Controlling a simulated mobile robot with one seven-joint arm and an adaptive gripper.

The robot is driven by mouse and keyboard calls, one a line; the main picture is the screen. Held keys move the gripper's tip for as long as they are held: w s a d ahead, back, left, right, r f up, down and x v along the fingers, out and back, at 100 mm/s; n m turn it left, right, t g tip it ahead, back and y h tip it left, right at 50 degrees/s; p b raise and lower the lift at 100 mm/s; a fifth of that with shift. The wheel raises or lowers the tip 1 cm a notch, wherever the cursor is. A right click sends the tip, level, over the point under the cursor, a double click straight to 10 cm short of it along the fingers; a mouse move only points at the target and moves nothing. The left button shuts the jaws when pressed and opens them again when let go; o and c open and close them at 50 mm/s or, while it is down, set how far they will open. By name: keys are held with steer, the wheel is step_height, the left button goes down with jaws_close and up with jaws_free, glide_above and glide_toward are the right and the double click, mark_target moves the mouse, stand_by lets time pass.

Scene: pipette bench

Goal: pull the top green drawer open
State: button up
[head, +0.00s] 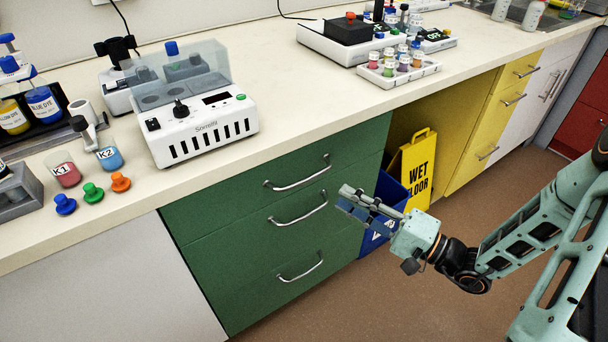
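The green drawer unit stands under the bench, with three drawers that all look shut. The top green drawer (240,190) has a curved metal handle (297,175) near its upper right. My gripper (345,197) is in front of the unit, to the right of and slightly below the top handle in the picture. It points left and looks apart from the handle. Two fingers show, seen side-on, and I cannot tell how far apart they are. Nothing shows held between them.
The middle handle (298,209) and bottom handle (301,269) stick out below. A blue bin (388,190) and a yellow wet floor sign (417,168) stand right of the drawers, behind my gripper. A white centrifuge-like device (205,128) sits on the bench above. Brown floor (370,300) is clear in front.

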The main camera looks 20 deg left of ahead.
mark_target(309, 179)
steer(key=b+x, duration=0.1)
steer(key=x, duration=0.9)
steer(key=shift+a, duration=0.3)
jaws_close()
